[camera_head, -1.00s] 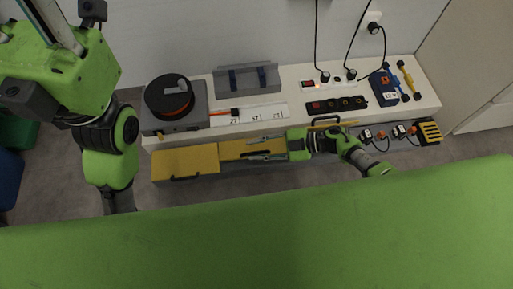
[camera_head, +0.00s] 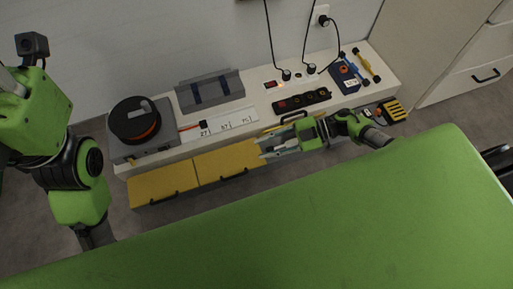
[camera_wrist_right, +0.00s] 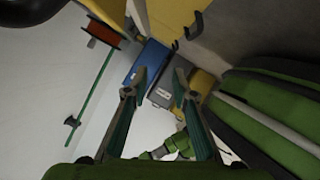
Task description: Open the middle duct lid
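The middle duct lid (camera_head: 222,165) is a flat yellow panel in the row at the bench front, with a dark handle (camera_head: 233,174) on its near edge. It looks closed. The left duct lid (camera_head: 163,187) beside it also looks closed. My right gripper (camera_head: 263,149) is just right of the middle lid, fingers pointing left, apart and empty. Its fingers also show spread in the right wrist view (camera_wrist_right: 159,78). The lid at right has a black handle (camera_head: 294,117) and looks raised, partly hidden by my gripper. My left arm is at the left; its fingers do not show.
On the white bench stand a black and orange reel (camera_head: 134,121), a grey bracket (camera_head: 209,91), a black power strip (camera_head: 302,101) and a blue box (camera_head: 345,77). A yellow slotted part (camera_head: 392,111) is at the duct's right end. Grey floor lies in front.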

